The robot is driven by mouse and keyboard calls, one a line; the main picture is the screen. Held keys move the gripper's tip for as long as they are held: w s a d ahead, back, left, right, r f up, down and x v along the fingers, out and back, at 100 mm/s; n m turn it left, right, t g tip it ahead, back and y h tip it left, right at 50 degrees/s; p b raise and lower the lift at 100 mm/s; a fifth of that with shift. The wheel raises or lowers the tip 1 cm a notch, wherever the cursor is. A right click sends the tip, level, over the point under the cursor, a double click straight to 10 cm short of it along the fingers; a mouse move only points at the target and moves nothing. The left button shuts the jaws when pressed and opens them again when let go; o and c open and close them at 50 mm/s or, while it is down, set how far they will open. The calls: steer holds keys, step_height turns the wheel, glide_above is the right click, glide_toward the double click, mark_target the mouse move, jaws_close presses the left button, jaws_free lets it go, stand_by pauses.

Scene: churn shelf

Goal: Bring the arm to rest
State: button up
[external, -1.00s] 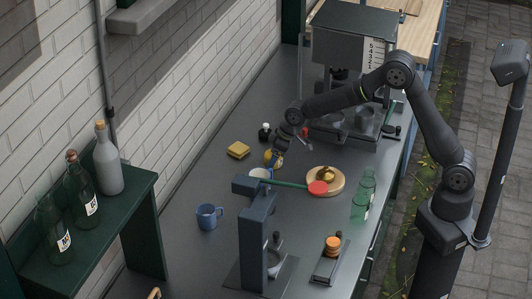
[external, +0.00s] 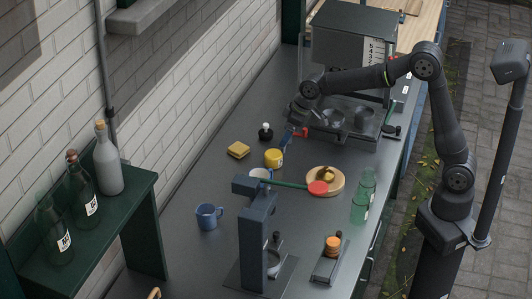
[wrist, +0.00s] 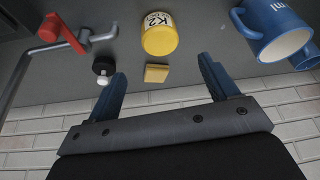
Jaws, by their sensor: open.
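My gripper (external: 290,140) hangs over the counter in the external view, above and to the right of the yellow can (external: 273,158). Its blue fingers are spread and empty. In the wrist view my gripper (wrist: 163,68) also shows open with nothing held between the fingers. The yellow can (wrist: 160,36) with a white label is beyond the fingertips there. My arm is bent, its elbow raised to the right of the grey machine.
A yellow sponge (external: 238,150), a dark bottle (external: 265,132), a blue mug (external: 208,216) and a round wooden board (external: 337,184) are on the counter. The grey machine (external: 352,48) stands behind. Green glasses (external: 361,208) stand near the right edge. Bottles stand on the green shelf (external: 110,212).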

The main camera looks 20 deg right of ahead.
mark_target(272, 153)
steer(key=x, duration=1.2)
steer(key=shift+f, duration=0.15)
steer(key=shift+r, duration=1.15)
